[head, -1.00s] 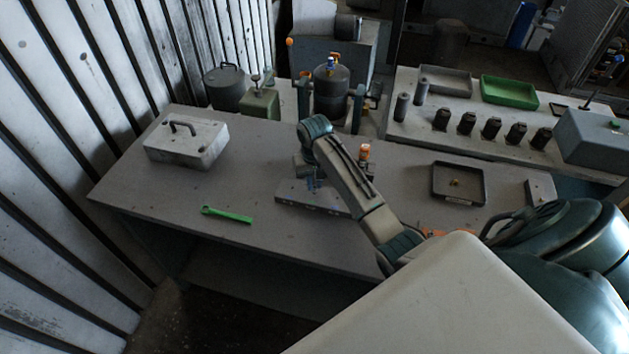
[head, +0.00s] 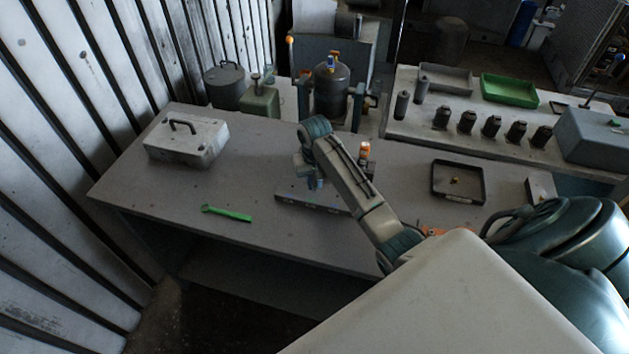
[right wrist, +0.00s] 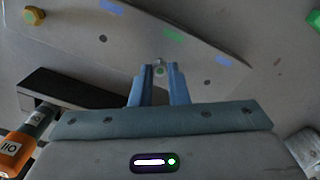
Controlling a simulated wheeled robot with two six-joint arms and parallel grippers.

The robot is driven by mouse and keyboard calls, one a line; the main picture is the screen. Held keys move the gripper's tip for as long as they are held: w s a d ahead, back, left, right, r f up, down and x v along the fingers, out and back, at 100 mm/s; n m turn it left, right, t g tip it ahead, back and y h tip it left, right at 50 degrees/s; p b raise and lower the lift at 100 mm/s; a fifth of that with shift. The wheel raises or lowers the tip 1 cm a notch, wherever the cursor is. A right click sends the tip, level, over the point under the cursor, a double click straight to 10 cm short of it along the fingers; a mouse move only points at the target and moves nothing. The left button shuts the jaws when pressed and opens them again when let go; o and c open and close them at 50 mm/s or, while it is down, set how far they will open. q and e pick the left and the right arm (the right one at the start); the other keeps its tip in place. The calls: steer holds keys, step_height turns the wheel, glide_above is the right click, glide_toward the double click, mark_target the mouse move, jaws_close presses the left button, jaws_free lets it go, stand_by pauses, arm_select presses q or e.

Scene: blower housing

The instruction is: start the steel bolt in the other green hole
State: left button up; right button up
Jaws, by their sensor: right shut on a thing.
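My right gripper (right wrist: 159,82) is shut on the steel bolt (right wrist: 160,69), whose small silvery end shows between the blue fingertips. They are over a grey plate (right wrist: 130,40) with blue marks, a green mark (right wrist: 174,36) and dark holes. The green mark lies just beyond the bolt in the right wrist view. Whether the bolt touches the plate I cannot tell. A yellow-green hex head (right wrist: 35,16) shows at the upper left. In the head view my right gripper (head: 317,184) is small, low over the plate (head: 322,205), partly behind my arm. My left gripper is out of view.
A dark tray (head: 482,196) with a small brass-coloured piece lies right of my arm. An orange-topped tool (head: 364,151) stands behind the plate. A green wrench (head: 228,214) and a grey lidded box (head: 184,146) are at the left. Bare tabletop lies between wrench and plate.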

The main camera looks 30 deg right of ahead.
mark_target(315, 186)
steer(key=shift+s+f, duration=0.1)
steer(key=shift+f, duration=0.15)
steer(key=shift+c, duration=0.3)
steer(key=o, duration=1.3)
steer(key=shift+o, duration=0.2)
steer(key=shift+r, duration=0.1)
steer(key=shift+r, duration=3.9)
